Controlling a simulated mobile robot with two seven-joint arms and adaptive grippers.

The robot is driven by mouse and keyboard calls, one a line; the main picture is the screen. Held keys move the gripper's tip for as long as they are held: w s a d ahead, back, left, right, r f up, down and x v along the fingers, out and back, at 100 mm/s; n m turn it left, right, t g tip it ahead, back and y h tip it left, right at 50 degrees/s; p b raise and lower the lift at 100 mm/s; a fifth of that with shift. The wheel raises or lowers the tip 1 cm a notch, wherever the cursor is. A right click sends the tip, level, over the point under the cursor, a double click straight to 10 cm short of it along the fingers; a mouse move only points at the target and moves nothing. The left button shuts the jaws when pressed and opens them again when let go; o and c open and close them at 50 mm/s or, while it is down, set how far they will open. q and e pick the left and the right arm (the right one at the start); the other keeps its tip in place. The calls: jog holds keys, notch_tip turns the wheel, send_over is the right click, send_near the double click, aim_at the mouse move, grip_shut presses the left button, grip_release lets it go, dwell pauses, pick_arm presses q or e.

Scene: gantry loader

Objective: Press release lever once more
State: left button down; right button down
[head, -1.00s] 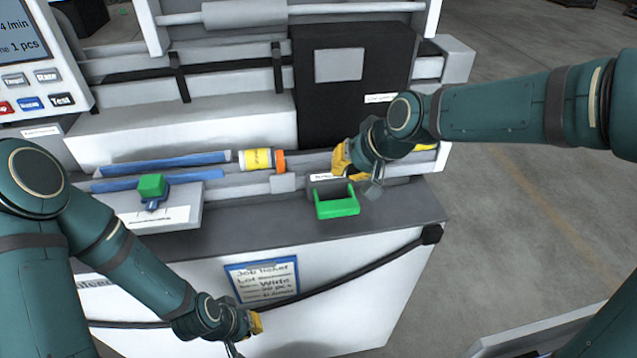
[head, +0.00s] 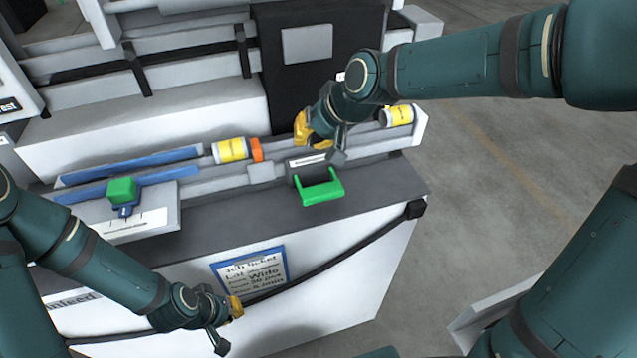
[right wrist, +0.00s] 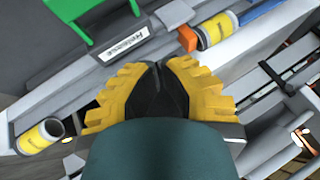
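The green release lever (head: 322,192) is a U-shaped handle on a dark block with a white label, at the front of the machine's rail. It also shows in the right wrist view (right wrist: 88,18), beside the "Release" label (right wrist: 124,44). My right gripper (head: 312,135) is above and behind the lever in the head view, over the rail, apart from the lever. Its yellow-padded fingers (right wrist: 160,75) look closed together with nothing between them. My left gripper (head: 230,322) hangs low in front of the cabinet, by the job ticket, away from the lever; its fingers are too small to judge.
The dark countertop (head: 380,185) right of the lever is clear.

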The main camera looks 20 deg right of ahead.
aim_at(318, 186)
notch_tip(318, 186, down, 8)
jog(key=b, duration=0.6)
jog(key=shift+s+f, duration=0.1)
jog(key=shift+f, duration=0.15)
jog(key=shift+r, duration=0.1)
jog(key=c, duration=1.7)
grip_release()
grip_shut()
jog(key=shift+f+b, duration=0.4)
jog(key=shift+f, duration=0.1)
